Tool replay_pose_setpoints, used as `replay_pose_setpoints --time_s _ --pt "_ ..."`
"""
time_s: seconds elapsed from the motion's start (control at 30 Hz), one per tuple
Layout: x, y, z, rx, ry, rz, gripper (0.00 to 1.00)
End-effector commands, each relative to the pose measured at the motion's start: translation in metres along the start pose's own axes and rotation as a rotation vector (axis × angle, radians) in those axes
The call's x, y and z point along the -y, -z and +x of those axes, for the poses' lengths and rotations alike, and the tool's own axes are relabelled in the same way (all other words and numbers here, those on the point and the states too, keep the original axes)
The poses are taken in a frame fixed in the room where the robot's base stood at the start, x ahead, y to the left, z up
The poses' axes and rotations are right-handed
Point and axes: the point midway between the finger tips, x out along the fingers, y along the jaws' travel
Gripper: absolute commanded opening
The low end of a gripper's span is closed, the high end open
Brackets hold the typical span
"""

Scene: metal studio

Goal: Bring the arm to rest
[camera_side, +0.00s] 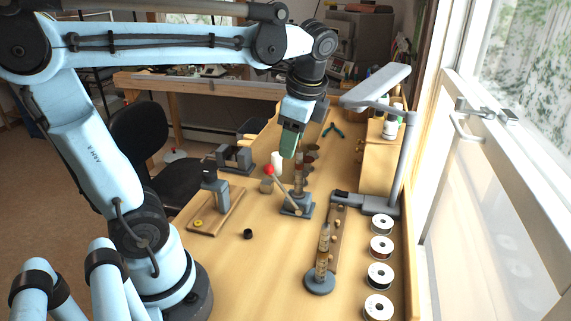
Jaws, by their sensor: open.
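My gripper (290,140) hangs at the end of my light blue arm, pointing down over the middle of the workbench (235,270). Its greenish tip is above a small grey-based stand (297,207) with an upright brown part. From this view the tip overlaps the top of that stand, and I cannot tell whether they touch. I see nothing held in the gripper. The finger gap is too small to make out clearly.
A red-topped stick (269,171) leans by the stand. A round-based post (320,281) stands in front. Spools (380,275) line the right edge near a grey lamp (403,160). A wooden board with a grey block (215,205) and a black ring (248,234) lie left.

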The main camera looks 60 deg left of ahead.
Motion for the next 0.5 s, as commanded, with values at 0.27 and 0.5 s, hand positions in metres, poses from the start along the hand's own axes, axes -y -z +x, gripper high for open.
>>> replay_pose_setpoints --time_s 0.27,0.5 --pt "-0.043 0.038 0.029 -0.406 0.067 -0.494 0.51" --pt "-0.065 0.060 0.041 -0.676 0.001 -0.823 0.51"
